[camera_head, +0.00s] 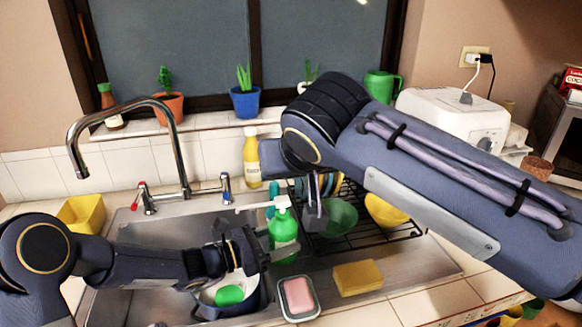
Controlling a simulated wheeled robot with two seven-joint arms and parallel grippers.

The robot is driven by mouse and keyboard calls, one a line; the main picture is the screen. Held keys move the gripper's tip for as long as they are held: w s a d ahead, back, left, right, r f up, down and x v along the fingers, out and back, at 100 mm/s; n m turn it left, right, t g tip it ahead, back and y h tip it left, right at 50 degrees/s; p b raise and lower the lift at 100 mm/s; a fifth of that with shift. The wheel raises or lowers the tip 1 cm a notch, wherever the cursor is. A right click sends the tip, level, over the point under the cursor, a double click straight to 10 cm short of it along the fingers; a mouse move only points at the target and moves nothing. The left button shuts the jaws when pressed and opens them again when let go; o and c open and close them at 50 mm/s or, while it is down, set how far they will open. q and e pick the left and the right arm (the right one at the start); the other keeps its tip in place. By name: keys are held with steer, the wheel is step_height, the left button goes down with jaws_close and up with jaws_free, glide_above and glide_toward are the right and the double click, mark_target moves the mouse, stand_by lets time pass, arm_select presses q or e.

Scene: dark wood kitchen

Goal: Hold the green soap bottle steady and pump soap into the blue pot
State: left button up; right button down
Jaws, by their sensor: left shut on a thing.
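The green soap bottle (283,238) stands upright at the right side of the sink, with a white pump head (281,203) whose spout points left. My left gripper (266,254) comes from the left and is shut on the bottle's body. My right gripper (313,212) hangs down just right of the pump head; its finger gap cannot be made out. A dark blue pot (256,303) with a pale inside sits in the sink below my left gripper, partly hidden by it. A green oval thing (229,295) lies in the pot.
A pink soap dish (299,297) and a yellow sponge (357,277) lie at the front edge. A dish rack with a green bowl (339,218) and a yellow bowl (386,209) stands to the right. The tap (180,150) arches over the left sink. A yellow bottle (251,160) stands behind.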

arm_select(q)
steer(key=o, duration=1.5)
steer(key=shift+c, duration=0.2)
